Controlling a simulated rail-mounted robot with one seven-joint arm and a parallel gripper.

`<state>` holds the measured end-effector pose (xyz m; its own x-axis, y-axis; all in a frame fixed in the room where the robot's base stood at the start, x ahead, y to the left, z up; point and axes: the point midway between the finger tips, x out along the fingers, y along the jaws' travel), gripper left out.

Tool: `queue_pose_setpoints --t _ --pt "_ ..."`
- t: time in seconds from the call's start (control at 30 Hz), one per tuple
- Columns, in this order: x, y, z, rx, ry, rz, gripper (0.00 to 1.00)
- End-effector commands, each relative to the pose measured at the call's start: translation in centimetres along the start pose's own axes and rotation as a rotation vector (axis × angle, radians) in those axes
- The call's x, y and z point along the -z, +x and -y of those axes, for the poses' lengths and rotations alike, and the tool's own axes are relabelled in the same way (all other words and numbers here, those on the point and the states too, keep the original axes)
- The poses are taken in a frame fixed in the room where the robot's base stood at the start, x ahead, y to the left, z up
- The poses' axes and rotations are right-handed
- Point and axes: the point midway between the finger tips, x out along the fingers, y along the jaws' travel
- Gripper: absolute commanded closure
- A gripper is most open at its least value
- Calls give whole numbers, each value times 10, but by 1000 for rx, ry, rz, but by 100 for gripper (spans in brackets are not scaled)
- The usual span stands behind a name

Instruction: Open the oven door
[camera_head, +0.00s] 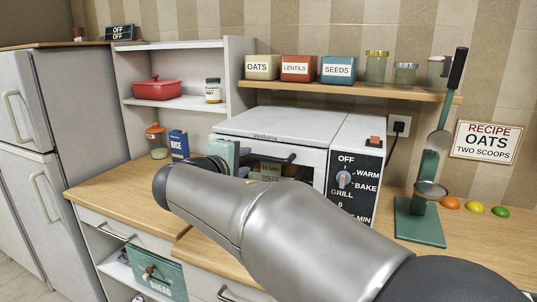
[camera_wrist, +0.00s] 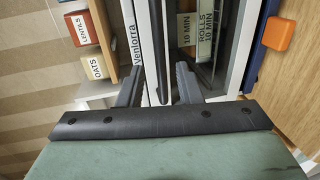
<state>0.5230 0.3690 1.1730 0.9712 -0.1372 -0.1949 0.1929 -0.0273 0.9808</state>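The white oven (camera_head: 285,123) stands on the wooden counter in the head view. Its front door, with a dark window (camera_wrist: 208,40) behind the handle, looks shut. The dark bar handle (camera_head: 268,156) runs along the door's upper part; in the wrist view the handle (camera_wrist: 160,45) runs nearly vertically. My gripper (camera_wrist: 160,72) is open, with one finger on each side of the handle's line. I cannot tell whether the fingers touch it.
The control panel (camera_head: 353,183) with its dial is right of the door. A green stand (camera_head: 420,228) with a ladle and sieve is farther right. A jar (camera_head: 157,140) and a rice box (camera_head: 179,145) stand left. An orange block (camera_wrist: 279,34) lies on wood.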

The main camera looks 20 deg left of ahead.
Motion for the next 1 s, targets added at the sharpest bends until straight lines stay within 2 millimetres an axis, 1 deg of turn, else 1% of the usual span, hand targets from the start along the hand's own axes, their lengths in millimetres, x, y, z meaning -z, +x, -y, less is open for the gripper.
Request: queue_pose_setpoints --t 0.03,0.1,0.2,0.3,0.4,0.5,0.73,0.77,0.8,0.87,1.0 --pt "-1 12 -1 0 -1 5 68" --pt "-1 26 -1 1 -1 4 68" --pt "-1 43 -1 0 -1 3 68" --pt "-1 55 -1 0 -1 2 68" --pt "0 62 0 0 -1 1 68" --pt "0 66 0 0 0 0 68" --pt "0 66 0 0 0 0 68" --pt "0 66 0 0 0 0 71" --pt "0 66 0 0 0 0 82" --pt "0 66 0 0 0 0 99" --pt "0 66 0 0 0 1 100"
